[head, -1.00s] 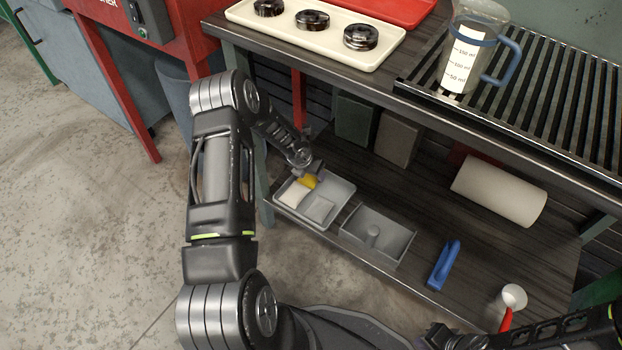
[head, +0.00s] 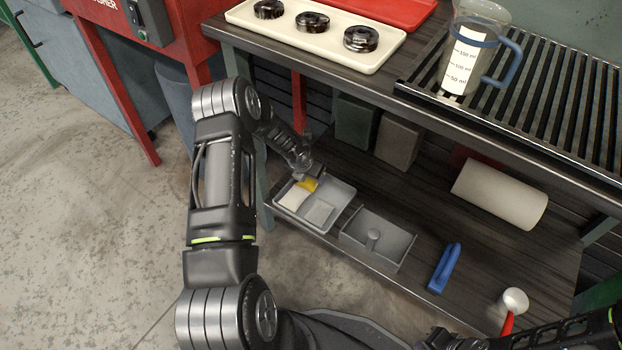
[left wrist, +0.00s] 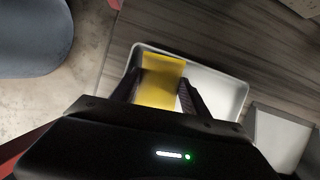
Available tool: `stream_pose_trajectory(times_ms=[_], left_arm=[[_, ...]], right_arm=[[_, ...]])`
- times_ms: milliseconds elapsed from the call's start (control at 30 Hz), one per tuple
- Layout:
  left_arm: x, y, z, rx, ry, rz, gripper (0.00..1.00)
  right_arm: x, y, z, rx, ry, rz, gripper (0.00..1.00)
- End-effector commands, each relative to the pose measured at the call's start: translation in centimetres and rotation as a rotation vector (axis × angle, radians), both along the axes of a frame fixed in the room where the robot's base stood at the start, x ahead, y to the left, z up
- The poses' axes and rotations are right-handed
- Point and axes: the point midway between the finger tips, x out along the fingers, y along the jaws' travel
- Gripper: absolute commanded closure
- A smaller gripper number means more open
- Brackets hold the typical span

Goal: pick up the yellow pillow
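The yellow pillow (head: 308,185) is at the back left of a light grey tray (head: 349,190) on the lower shelf. In the left wrist view, the fingers of my left gripper (left wrist: 160,90) flank the yellow pillow (left wrist: 162,80) and appear to touch both sides. The pillow is over or in the tray; whether it is clear of the bottom I cannot tell. My right gripper (head: 438,338) is at the bottom edge, its fingers unclear.
A grey divided bin (head: 402,262), a blue handled tool (head: 444,268) and a paper roll (head: 500,192) are right of the tray. The upper table (head: 395,88) overhangs the shelf. A shelf post (head: 265,190) stands left of the tray.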

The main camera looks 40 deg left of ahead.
Motion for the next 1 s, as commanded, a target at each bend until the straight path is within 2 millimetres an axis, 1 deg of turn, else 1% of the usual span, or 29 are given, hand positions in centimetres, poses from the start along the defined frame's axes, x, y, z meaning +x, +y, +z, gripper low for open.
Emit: stream_pose_trajectory(times_ms=[33, 267, 300, 567, 767, 867, 1000], left_arm=[[0.0, 0.0, 0.0, 0.0, 0.0, 0.0, 0.66], [0.0, 0.0, 0.0, 0.0, 0.0, 0.0, 0.85], [0.0, 0.0, 0.0, 0.0, 0.0, 0.0, 0.86], [0.0, 0.0, 0.1, 0.0, 0.0, 0.0, 0.86], [-0.3, 0.0, 0.9, 0.0, 0.0, 0.001, 0.86], [-0.4, 0.0, 1.8, 0.0, -0.001, 0.0, 0.86], [-0.4, 0.1, 3.8, 0.0, -0.002, 0.001, 0.86]], right_arm=[[0.0, 0.0, 0.0, 0.0, 0.0, 0.0, 1.0], [0.0, 0.0, 0.0, 0.0, 0.0, 0.0, 1.0], [0.0, 0.0, 0.0, 0.0, 0.0, 0.0, 1.0], [0.0, 0.0, 0.1, 0.0, 0.0, 0.0, 1.0], [-0.1, 0.0, 0.9, 0.001, 0.003, 0.001, 1.0], [-0.2, 0.0, 1.5, 0.001, 0.005, 0.003, 1.0], [-0.4, 0.0, 2.7, 0.002, 0.011, 0.005, 1.0]])
